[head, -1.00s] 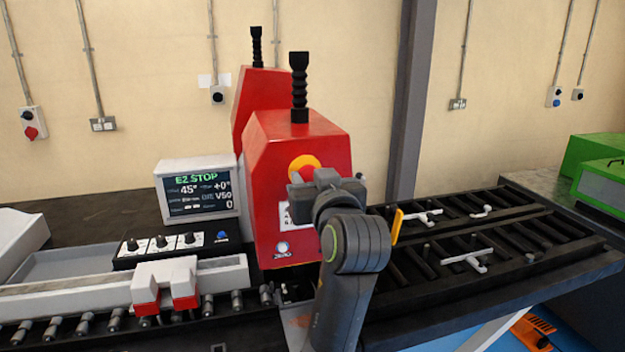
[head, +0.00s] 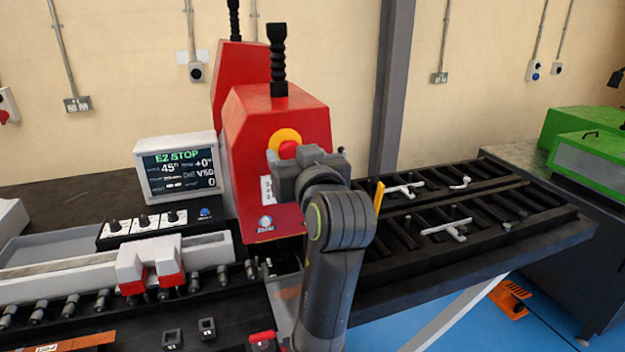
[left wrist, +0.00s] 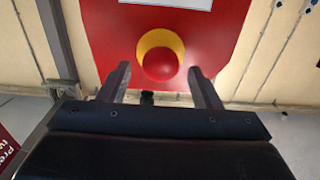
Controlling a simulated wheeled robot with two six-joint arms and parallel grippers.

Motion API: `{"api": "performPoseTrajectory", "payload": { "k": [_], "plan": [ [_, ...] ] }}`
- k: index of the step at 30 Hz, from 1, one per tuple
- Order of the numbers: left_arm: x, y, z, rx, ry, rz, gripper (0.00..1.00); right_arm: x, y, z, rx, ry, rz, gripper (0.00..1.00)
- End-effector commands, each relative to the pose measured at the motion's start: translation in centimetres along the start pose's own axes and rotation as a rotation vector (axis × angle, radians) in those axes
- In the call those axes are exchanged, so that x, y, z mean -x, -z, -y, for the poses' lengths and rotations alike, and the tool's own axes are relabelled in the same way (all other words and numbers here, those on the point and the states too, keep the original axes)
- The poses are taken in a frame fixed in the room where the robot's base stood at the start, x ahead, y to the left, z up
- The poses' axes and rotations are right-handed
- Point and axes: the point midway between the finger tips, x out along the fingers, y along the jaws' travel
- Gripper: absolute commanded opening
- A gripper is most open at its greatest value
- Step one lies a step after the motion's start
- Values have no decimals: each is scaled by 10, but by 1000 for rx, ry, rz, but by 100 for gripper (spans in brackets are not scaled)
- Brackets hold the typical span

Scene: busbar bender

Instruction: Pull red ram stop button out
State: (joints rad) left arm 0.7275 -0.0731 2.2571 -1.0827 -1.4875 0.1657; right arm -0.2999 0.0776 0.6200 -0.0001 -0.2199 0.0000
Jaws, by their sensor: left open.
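The red ram stop button (head: 288,150) is a round mushroom knob on a yellow disc (head: 283,136), on the front of the red machine housing (head: 240,130). My left gripper (head: 279,164) is in front of the housing, just below the button in the head view, and covers part of the disc. In the left wrist view the button (left wrist: 161,65) shows between the tips of the two spread fingers, with the yellow disc (left wrist: 155,41) behind it. The gripper is open and empty. I cannot tell whether the fingers touch the button. My right gripper is not in view.
A display (head: 178,168) reading "EZ STOP" and a knob panel (head: 150,225) stand left of the housing. A roller bed with a white fence (head: 60,262) runs in front. A black slotted table (head: 470,255) lies to the right, with a green machine (head: 590,145) beyond.

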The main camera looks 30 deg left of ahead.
Motion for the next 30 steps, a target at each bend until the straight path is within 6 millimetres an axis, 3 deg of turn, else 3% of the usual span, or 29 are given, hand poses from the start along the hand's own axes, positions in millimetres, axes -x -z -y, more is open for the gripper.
{"api": "performPoseTrajectory", "payload": {
  "k": [14, 30],
  "plan": [
    [54, -4, 0, 4, -4, 3, 58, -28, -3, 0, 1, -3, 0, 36],
    [91, -5, -1, 1, 0, -3, 58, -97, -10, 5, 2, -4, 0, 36]
  ]
}}
